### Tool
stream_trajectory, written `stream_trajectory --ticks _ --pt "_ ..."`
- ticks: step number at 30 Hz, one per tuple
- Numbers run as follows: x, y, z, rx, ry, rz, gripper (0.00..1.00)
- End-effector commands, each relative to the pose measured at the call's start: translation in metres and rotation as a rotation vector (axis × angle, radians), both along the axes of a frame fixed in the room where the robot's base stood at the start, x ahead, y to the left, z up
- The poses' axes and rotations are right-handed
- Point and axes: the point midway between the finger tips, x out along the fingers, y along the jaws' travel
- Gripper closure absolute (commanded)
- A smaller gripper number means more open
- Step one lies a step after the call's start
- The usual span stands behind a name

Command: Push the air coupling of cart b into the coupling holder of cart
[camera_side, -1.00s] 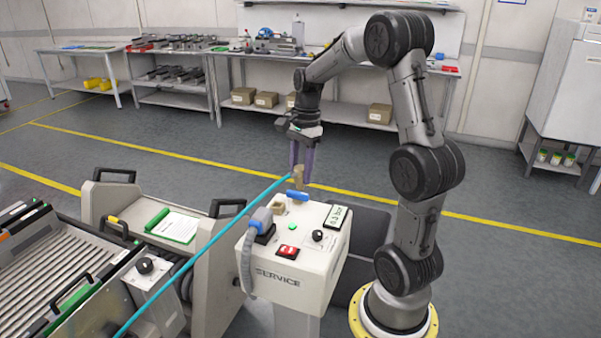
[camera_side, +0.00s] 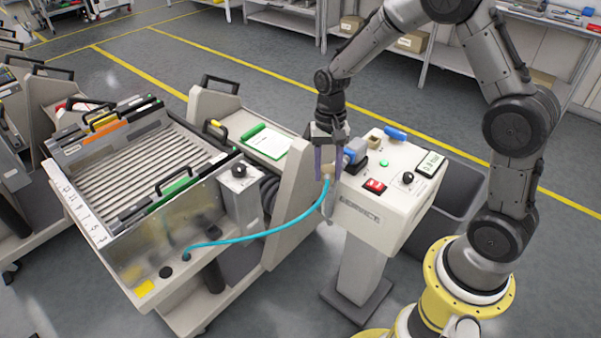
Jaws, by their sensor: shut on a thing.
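My gripper (camera_side: 328,174) is shut on the tan air coupling (camera_side: 327,169) and points downward. It holds the coupling in the air at the left edge of the service post, between post and cart. A teal hose (camera_side: 262,232) sags from the coupling to the front panel of the feeder cart (camera_side: 207,285). The cart carries a ribbed tray and a small box with a black knob (camera_side: 239,171). A dark round fitting (camera_side: 165,271) sits on the front panel near the hose end. I cannot tell which part is the coupling holder, and no cart letter is readable.
The white service post (camera_side: 372,214) has a blue lever (camera_side: 396,133), a red switch (camera_side: 374,186) and a grey-blue plug (camera_side: 355,151) close beside my gripper. Another cart (camera_side: 70,92) stands at the left. Open floor lies behind, with benches further back.

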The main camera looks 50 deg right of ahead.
Motion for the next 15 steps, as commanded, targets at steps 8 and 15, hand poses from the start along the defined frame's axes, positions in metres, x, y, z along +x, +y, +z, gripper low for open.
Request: stream_trajectory --ticks 8,15 --pt "0.015 0.033 -0.037 0.0 -0.002 0.599 1.0" --pt "0.023 0.03 -0.037 -0.001 -0.003 0.798 1.0"
